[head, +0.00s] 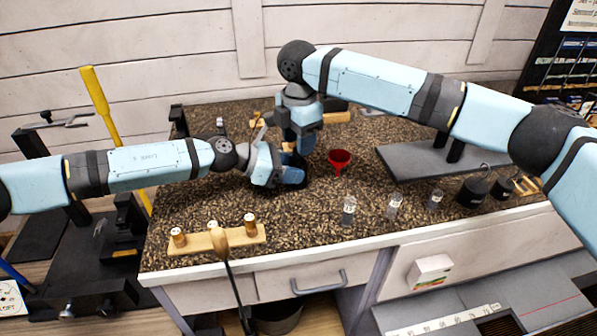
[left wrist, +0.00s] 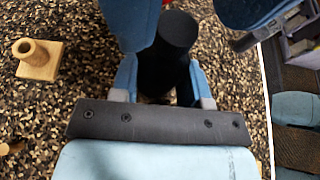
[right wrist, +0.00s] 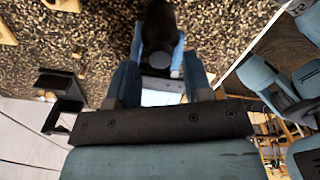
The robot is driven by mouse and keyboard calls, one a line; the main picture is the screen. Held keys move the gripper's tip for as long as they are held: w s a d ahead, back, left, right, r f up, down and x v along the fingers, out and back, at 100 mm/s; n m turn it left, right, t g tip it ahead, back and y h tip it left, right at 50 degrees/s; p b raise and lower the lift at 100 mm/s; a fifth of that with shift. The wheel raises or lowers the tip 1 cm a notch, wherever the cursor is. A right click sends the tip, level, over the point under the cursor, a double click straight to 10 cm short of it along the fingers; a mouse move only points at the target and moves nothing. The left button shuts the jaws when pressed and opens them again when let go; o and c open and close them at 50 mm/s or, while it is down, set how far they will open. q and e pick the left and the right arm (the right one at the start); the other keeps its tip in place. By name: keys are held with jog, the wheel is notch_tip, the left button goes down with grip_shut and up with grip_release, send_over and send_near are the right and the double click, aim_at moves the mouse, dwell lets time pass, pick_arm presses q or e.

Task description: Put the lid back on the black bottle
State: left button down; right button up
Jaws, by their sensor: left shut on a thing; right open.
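A black cylinder, apparently the black bottle (left wrist: 172,52), stands between the fingers of my left gripper (head: 291,176). My left gripper is shut on it, near the middle of the workbench. In the right wrist view the dark bottle (right wrist: 160,28) also shows beyond my right gripper (right wrist: 161,80), between the left gripper's fingers. My right gripper is open and empty, just above and behind the left one in the head view. Its blue fingers also show beside the bottle's top in the left wrist view. I cannot make out a separate lid; the grippers hide much of this spot.
A red funnel (head: 340,160) stands just right of the grippers. A wooden bar with pegs (head: 216,239) lies at the front left. Small clear containers (head: 348,211) and black weights (head: 473,191) line the front right. A grey raised plate (head: 430,162) stands behind them.

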jog(key=shift+f, duration=0.95)
grip_shut()
jog(key=shift+o, duration=0.4)
grip_release()
jog(key=shift+r, duration=2.3)
